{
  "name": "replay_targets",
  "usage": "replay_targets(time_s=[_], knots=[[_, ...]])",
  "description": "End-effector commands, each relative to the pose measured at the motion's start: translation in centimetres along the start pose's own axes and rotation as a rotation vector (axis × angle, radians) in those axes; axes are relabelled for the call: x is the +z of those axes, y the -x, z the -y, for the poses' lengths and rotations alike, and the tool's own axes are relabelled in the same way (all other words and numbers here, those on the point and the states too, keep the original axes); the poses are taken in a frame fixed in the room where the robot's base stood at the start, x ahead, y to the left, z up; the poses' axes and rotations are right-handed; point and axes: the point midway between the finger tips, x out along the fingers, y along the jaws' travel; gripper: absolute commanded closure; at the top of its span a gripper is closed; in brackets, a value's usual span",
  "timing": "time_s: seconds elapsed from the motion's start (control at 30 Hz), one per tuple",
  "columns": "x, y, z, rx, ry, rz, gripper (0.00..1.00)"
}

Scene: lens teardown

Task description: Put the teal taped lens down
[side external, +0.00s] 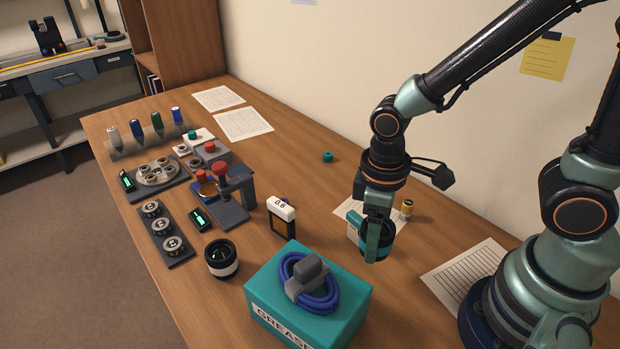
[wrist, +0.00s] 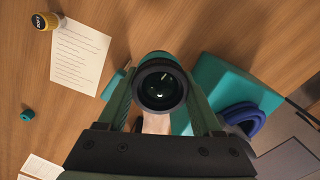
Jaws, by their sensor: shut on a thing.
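The teal taped lens is a dark barrel with a teal band. In the wrist view the lens (wrist: 160,86) sits between both fingers of my gripper (wrist: 162,100), its dark glass facing the camera. In the side view my gripper (side external: 374,244) is shut on the lens (side external: 387,239), and a finger covers part of it. The lens appears held above the table, right of the teal grease box; its exact height is hard to tell. Its underside is hidden in the wrist view.
The teal grease box (side external: 335,318) carries a coiled blue cable (side external: 310,289). A white-topped "0.6" item (side external: 282,208) stands behind it. A white-banded lens (side external: 221,260) stands left. A small yellow-banded jar (side external: 407,209) stands behind my gripper. Bare wood lies toward the teal cap (side external: 328,157).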

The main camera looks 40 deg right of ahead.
Motion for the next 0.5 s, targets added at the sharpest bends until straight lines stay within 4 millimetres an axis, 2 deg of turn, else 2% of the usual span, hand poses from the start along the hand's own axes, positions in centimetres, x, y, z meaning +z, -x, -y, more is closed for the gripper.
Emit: replay_targets(time_s=[0.1, 0.2, 0.5], knots=[[0.0, -2.2, 0.0, -0.001, 0.0, 0.006, 1.0], [-0.1, -3.4, 0.0, -0.001, -0.001, 0.003, 1.0], [-0.1, -5.2, 0.0, 0.0, -0.001, 0.002, 1.0]])
